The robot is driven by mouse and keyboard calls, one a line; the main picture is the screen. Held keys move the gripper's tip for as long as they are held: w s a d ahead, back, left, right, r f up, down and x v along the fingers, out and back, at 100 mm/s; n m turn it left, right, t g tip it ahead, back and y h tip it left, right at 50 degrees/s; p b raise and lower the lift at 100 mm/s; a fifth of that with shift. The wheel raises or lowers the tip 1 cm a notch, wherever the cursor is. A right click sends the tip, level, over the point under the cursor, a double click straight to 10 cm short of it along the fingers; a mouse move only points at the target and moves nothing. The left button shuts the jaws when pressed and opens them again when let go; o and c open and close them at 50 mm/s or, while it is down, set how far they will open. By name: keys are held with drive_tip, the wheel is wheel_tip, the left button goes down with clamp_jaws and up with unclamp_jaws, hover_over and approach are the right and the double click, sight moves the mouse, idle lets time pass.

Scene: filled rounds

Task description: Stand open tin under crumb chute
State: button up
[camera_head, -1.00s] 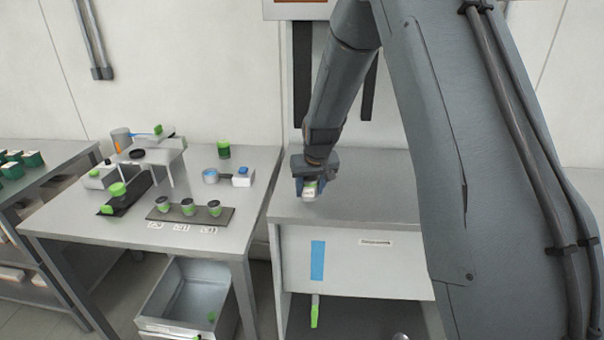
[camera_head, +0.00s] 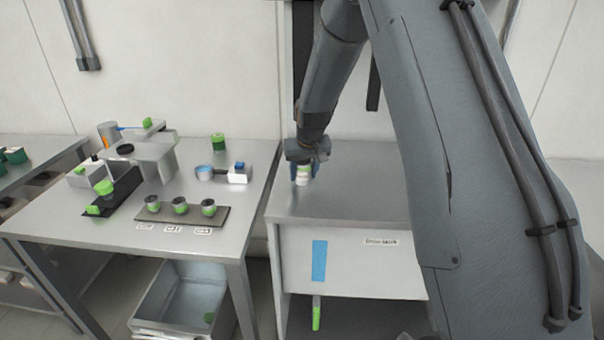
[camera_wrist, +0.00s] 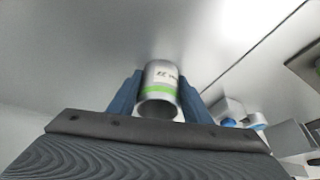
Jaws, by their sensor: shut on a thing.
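I cannot surely pick out the crumb chute in these views.
On the left table (camera_head: 55,215) stand a grey machine (camera_head: 155,160), a dark strip with several small cups (camera_head: 180,214), a green-lidded jar (camera_head: 218,142) and a blue-and-white device (camera_head: 238,174). A metal bin (camera_head: 170,300) is below. The cabinet top around the tin is clear.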

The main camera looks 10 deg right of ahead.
drive_tip(key=o, duration=1.1)
drive_tip(key=shift+f, duration=0.15)
drive_tip(key=shift+c, duration=0.2)
drive_tip(key=p+v, duration=0.7)
drive_tip(key=v, duration=0.4)
drive_tip(key=s+r+g, duration=0.1)
drive_tip(key=s+r, duration=0.1)
drive_tip(key=s, duration=1.3)
drive_tip(key=s+r, duration=0.2)
drive_tip(key=s, duration=1.4)
drive_tip(key=shift+r+g+p, duration=0.25)
drive_tip(key=shift+g+p, duration=0.15)
drive_tip(key=shift+s, duration=0.1)
wheel_tip(320, 180, down, 11)
drive_tip(key=g+b, duration=0.1)
drive_tip(key=b, duration=0.9)
drive_tip(key=shift+w, duration=0.2)
